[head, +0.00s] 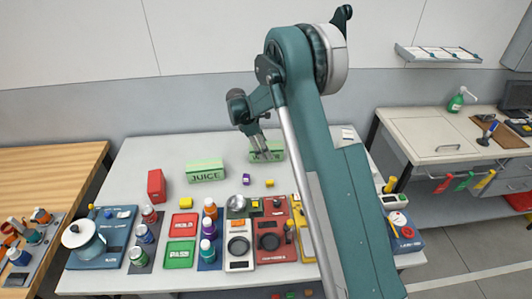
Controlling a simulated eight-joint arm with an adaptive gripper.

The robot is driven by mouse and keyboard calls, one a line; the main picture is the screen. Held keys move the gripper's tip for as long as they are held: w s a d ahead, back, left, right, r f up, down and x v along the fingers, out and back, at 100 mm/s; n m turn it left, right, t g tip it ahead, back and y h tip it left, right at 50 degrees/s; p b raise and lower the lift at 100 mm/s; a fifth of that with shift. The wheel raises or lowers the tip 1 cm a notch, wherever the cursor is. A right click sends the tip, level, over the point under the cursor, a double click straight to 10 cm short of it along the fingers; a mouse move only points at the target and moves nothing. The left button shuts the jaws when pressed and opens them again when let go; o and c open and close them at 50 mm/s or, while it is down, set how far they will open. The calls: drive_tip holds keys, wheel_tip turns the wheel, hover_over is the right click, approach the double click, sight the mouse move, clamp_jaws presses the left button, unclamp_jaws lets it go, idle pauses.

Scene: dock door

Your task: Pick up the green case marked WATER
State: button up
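A green case (276,153) stands toward the back of the white table, partly hidden by my gripper; no label on it can be read. My gripper (262,155) points down at this case, its fingers overlapping the case's middle in the picture. Whether the fingers touch it or are closed on it cannot be told. A second green case, marked JUICE (205,171), stands to the left, clear of the gripper. No marking WATER is legible in this view.
A red case (156,186) stands left of the JUICE case. Small yellow and purple blocks lie nearby. The front of the table (130,150) is crowded with a pot (82,238), bottles, and red and green trays. My arm crosses the table's right side.

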drive_tip(key=shift+x, duration=0.85)
drive_tip(key=c, duration=1.5)
drive_tip(key=shift+r, duration=0.1)
drive_tip(key=shift+c, duration=0.2)
drive_tip(key=shift+r, duration=5)
